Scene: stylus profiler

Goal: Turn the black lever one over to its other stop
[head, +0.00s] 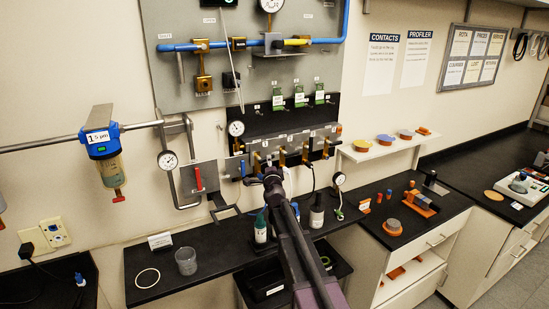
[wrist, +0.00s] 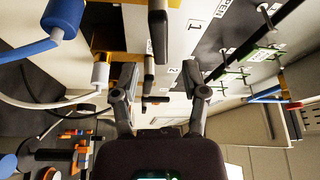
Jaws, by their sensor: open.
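The black lever one (wrist: 158,32) is a dark bar at the top centre of the wrist view, beside the mark "1" on a pale plate. A second dark lever (wrist: 149,72) shows below it, near the mark "2". My gripper (wrist: 163,80) is open, its two fingers apart to either side of the second lever in the picture. Lever one is above the fingertips in the picture, and I see no contact. In the head view my gripper (head: 268,181) is in front of the brass valve row (head: 282,157), at its left end. It partly hides the levers there.
A red-handled valve (head: 198,180) on a grey plate and a round gauge (head: 236,128) are close to my gripper. Bottles (head: 260,230) and another gauge (head: 339,179) are below and to the right. A beaker (head: 186,261) stands on the black bench.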

